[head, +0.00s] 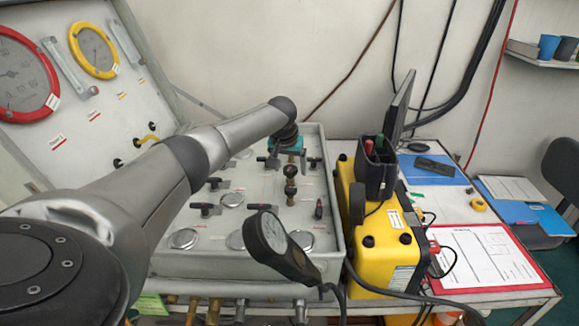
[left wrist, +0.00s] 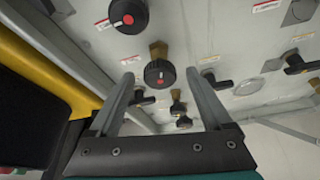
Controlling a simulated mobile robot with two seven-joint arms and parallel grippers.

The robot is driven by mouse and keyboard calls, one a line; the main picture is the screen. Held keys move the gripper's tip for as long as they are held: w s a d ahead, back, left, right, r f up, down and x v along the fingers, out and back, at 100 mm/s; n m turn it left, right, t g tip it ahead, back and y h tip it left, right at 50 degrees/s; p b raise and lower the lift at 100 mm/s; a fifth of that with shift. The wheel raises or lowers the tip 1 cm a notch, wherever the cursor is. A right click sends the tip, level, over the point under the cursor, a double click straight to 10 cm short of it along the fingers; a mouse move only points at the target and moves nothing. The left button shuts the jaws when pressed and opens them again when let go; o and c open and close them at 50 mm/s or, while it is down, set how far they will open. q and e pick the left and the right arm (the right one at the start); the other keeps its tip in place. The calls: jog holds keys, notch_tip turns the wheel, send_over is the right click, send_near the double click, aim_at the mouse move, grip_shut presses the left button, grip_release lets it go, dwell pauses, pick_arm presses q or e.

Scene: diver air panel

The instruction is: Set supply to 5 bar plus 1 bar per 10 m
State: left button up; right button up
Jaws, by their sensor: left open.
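The panel (head: 268,235) is a pale grey case with black knobs, valve handles, round gauges and an upright lid. In the lid are a red-rimmed gauge (head: 22,78) and a yellow-rimmed gauge (head: 97,52); I cannot read their needles. My left gripper (head: 288,148) is over the far part of the panel, its fingers hardly visible in the head view. My right gripper is not in view.
A dark handheld gauge (head: 275,240) stands up at the panel's front. A yellow case (head: 385,235) with a black pen holder (head: 376,168) is right of the panel. A red clipboard (head: 482,258) and a blue folder (head: 430,170) lie on the table. Hoses hang on the wall.

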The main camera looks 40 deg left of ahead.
pick_arm(q)
grip_shut()
jog(key=shift+r+m+p, duration=0.1)
jog(key=shift+m+p, duration=0.65)
jog(key=shift+m, duration=0.05)
jog(key=shift+a+m+h, duration=0.1)
jog(key=shift+m+h, duration=0.4)
jog(key=shift+m, duration=0.1)
jog(key=shift+m+t+h+b, duration=0.3)
jog(key=shift+m+b, duration=0.05)
jog(key=shift+m, duration=0.55)
grip_release()
jog(key=shift+s, duration=0.1)
